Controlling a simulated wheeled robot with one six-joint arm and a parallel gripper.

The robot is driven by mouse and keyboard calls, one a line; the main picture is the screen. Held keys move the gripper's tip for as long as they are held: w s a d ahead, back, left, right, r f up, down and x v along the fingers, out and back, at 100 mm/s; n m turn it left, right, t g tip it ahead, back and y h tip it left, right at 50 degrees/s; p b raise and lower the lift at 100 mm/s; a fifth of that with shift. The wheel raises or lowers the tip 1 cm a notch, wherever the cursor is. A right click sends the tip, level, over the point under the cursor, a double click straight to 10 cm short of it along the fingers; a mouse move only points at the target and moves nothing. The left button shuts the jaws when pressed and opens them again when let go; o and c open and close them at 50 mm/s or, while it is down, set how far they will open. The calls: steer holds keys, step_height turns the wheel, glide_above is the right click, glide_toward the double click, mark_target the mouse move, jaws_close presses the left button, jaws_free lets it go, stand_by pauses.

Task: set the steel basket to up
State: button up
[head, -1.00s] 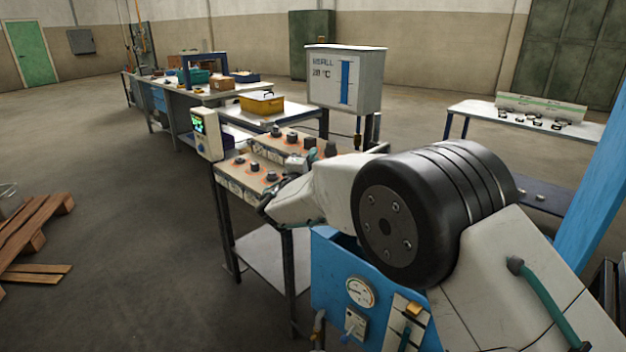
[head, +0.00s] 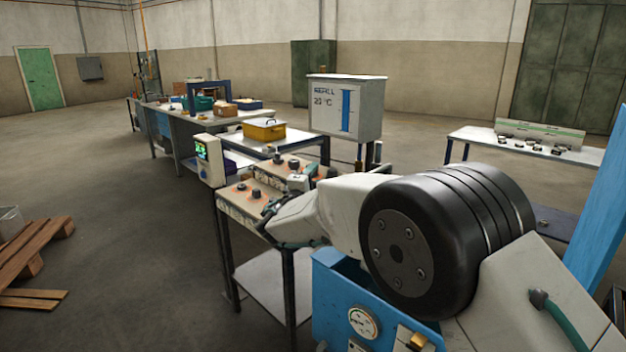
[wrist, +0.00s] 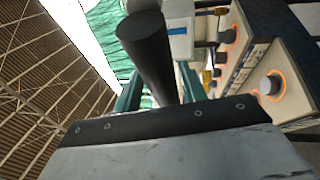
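I cannot make out a steel basket in either view. A control console (head: 240,205) with several dark knobs and levers stands ahead; its orange-ringed knobs (wrist: 271,85) show at the right of the wrist view. My gripper (wrist: 159,88) has its two teal fingers apart, one on each side of a thick black cylinder (wrist: 150,55), like a lever handle. The cylinder rises between them, very close to the right finger; I cannot tell whether they clamp it. In the head view my white wrist hangs over the console's front and hides part of its top and my fingertips.
A white box with a blue level bar and display (head: 345,106) stands behind the console. A green-screened panel (head: 208,160) is at its left corner. A yellow bin (head: 264,130) sits on the bench behind. A wooden pallet (head: 35,250) lies left; floor between is clear.

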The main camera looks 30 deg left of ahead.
steer(key=v, duration=0.7)
steer(key=shift+s, duration=0.4)
